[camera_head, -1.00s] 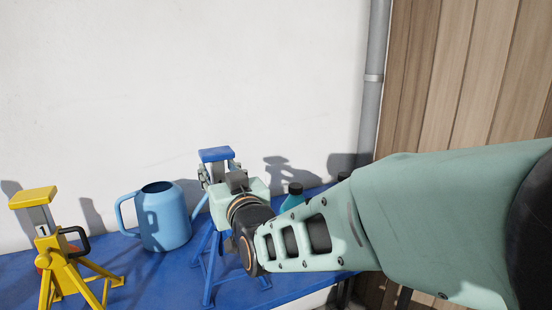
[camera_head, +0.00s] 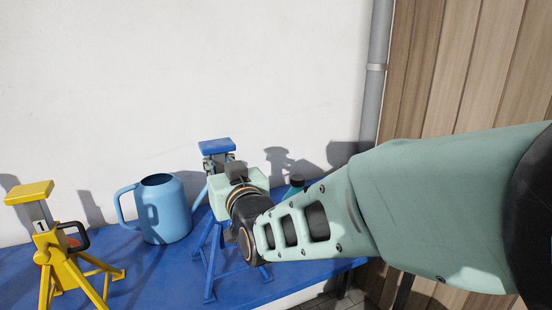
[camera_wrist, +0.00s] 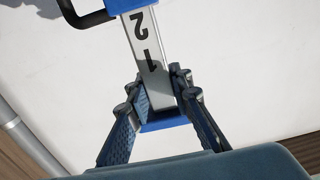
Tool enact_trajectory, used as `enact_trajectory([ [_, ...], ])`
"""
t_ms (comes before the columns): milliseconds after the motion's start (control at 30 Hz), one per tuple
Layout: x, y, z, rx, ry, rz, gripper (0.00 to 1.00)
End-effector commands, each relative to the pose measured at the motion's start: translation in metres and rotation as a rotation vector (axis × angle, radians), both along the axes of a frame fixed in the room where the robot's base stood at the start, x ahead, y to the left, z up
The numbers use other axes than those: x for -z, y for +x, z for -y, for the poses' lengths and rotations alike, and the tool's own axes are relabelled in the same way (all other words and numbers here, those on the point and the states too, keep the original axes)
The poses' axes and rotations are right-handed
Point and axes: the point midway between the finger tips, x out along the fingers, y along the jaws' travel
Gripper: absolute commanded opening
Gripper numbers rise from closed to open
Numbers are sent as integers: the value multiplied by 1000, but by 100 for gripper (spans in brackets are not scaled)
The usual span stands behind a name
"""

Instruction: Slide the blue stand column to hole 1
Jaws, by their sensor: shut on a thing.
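The blue stand (camera_head: 213,235) stands on the blue bench top, partly hidden behind my gripper and arm. Its blue top plate (camera_head: 215,146) is raised above my gripper. My gripper (camera_wrist: 160,92) is shut on the column just below that plate, with one finger on each side. In the wrist view the picture is upside down. The grey column (camera_wrist: 150,58) shows the numbers 1 and 2, with 1 nearer the top plate (camera_wrist: 163,122) and 2 beside the blue stand body (camera_wrist: 122,4). A black handle (camera_wrist: 85,14) sticks out from the body. The pin's seating is not visible.
A yellow stand (camera_head: 62,262) with a raised column marked 1 is at the left. A light blue watering can (camera_head: 165,208) stands between the two stands. A dark-capped bottle (camera_head: 297,181) is mostly hidden behind my arm. A white wall (camera_head: 180,70) is behind the bench.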

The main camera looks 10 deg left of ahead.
Motion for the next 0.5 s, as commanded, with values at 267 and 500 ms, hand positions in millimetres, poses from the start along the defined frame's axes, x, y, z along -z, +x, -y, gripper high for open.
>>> enact_trajectory([
  [267, 0, 0, 0, 0, 1, 1, 0],
  [500, 15, 0, 0, 0, 1, -1, 0],
])
